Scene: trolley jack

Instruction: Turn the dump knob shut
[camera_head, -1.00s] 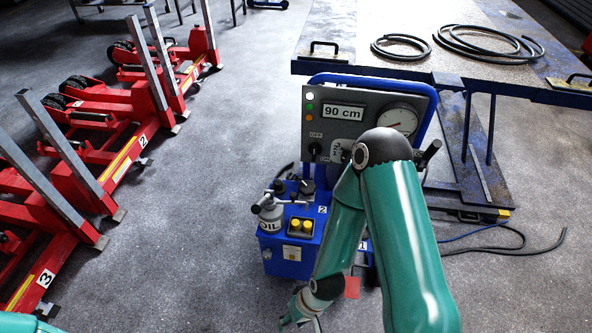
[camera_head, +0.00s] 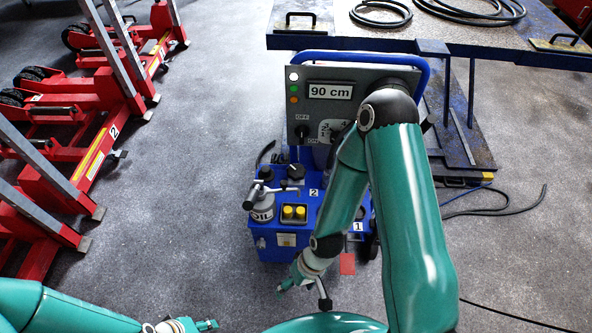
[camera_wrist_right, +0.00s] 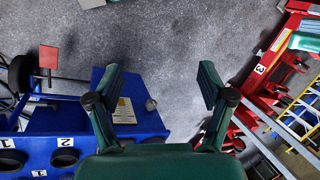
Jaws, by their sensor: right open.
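The blue pump unit (camera_head: 266,236) stands in the middle of the head view under a grey panel reading 90 cm. A round black knob (camera_head: 296,172) sits on the unit's top behind the OIL can (camera_head: 262,205); I cannot read whether it is the dump knob. The panel also has a black switch knob (camera_head: 302,130). My right gripper (camera_head: 303,294) is in front of and below the unit's front edge, open and empty; its spread fingers show in the right wrist view (camera_wrist_right: 160,75). My left gripper (camera_head: 205,325) is low at the bottom edge, its jaws unclear.
My right arm covers the panel's right part and the unit's right side. Red jacks (camera_head: 85,130) stand at left, and a blue-framed table (camera_head: 480,45) with hoses is behind. Grey floor left of the unit is clear.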

